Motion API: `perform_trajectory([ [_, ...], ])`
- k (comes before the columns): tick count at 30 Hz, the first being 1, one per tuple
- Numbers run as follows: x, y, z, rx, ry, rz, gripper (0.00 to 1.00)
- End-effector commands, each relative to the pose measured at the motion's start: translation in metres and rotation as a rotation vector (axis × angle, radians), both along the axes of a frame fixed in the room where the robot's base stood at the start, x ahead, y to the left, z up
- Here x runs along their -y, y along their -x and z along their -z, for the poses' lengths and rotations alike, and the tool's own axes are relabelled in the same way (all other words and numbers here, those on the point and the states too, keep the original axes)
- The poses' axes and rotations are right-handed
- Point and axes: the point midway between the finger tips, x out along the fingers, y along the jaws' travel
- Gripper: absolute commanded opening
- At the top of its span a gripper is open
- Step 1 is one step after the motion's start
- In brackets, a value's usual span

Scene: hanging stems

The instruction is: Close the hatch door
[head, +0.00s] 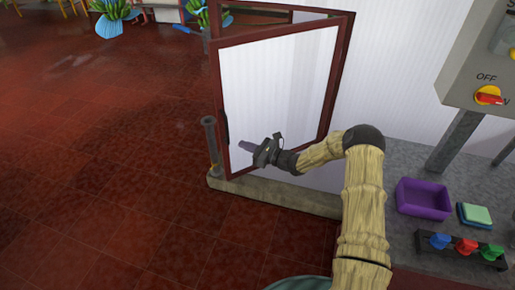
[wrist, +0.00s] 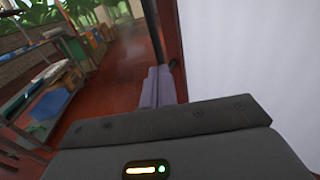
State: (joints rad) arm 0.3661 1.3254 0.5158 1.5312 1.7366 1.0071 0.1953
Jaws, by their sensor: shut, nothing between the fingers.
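The hatch door (head: 275,88) is a white panel in a dark red frame. In the head view it stands ajar, with a gap along its top between it and the fixed red frame (head: 262,8) behind. A dark handle (head: 226,126) sits on its left edge. My gripper (head: 245,146) is in front of the lower left of the panel, fingers pointing left towards the handle edge. The wrist view shows the fingers (wrist: 157,88) shut together and empty, beside the red door edge, with the white panel (wrist: 250,60) on the right. Whether they touch the door cannot be told.
A short dark post (head: 210,142) stands by the door's lower left corner on a grey ledge (head: 280,195). At right are a purple tray (head: 423,199), coloured knobs (head: 466,246) and a grey switch box (head: 480,60). The red tiled floor at left is clear.

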Motion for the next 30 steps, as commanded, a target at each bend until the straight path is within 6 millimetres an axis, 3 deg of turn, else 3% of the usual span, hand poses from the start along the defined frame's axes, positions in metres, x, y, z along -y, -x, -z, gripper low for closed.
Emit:
perform_trajectory([
  [3, -0.019, -0.010, -0.002, 0.002, 0.001, -0.003, 0.00],
  [9, -0.035, -0.020, -0.001, 0.001, 0.001, -0.001, 0.00],
  [23, -0.035, -0.023, 0.001, 0.001, 0.000, 0.004, 0.00],
  [30, -0.032, -0.039, 0.003, 0.002, 0.000, 0.048, 0.00],
])
